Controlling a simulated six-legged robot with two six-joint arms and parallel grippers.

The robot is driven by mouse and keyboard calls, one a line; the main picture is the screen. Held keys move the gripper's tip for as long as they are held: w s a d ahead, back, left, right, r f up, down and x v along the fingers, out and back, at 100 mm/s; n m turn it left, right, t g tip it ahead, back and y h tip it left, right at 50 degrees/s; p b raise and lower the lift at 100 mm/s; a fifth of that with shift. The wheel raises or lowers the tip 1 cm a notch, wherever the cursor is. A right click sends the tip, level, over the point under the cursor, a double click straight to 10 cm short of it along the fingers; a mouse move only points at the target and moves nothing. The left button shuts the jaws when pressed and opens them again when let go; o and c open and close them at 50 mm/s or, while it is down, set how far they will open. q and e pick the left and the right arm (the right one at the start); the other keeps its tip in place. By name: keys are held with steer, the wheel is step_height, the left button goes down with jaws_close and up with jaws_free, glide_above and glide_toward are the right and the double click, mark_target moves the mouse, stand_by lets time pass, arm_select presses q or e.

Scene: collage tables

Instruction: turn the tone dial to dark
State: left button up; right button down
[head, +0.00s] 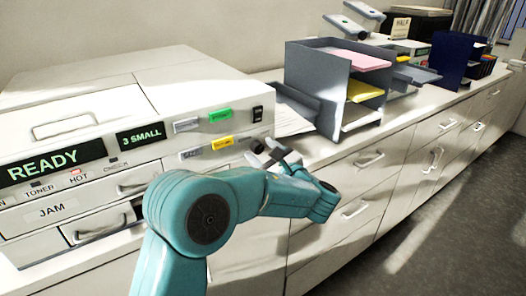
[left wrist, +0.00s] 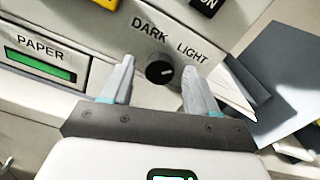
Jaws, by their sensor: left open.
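The tone dial (left wrist: 159,72) is a round black knob on the pale machine front in the left wrist view. The words DARK and LIGHT are printed above it, DARK to the left and LIGHT to the right. A small pale mark shows toward its right side; its exact setting is hard to read. My left gripper (left wrist: 159,67) is open, with one finger on each side of the dial and visible gaps between. In the head view my left gripper (head: 277,154) is at the machine's right front end, partly covering the dial area. My right gripper is not in view.
The copier (head: 140,120) shows READY and 3 SMALL displays, coloured buttons and a rocker switch. A PAPER display (left wrist: 40,65) is left of the dial. A grey paper sorter (head: 310,85) stands to the right on the counter. Drawers with handles run below.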

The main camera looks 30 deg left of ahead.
arm_select(q)
steer(key=shift+c, duration=0.2)
steer(key=c, duration=1)
steer(key=shift+f+b, duration=0.15)
steer(key=shift+b, duration=0.3)
steer(key=n+b, duration=1.3)
steer(key=b, duration=0.3)
steer(key=shift+f+n+b, duration=0.1)
steer(key=shift+n+b, duration=0.2)
steer(key=shift+n, duration=0.1)
steer(key=shift+r+n+b, duration=0.2)
steer(key=shift+n+b, duration=1.35)
steer(key=shift+n, duration=0.55)
steer(key=o, duration=1)
steer(key=shift+r, duration=0.1)
steer(key=shift+o, duration=0.2)
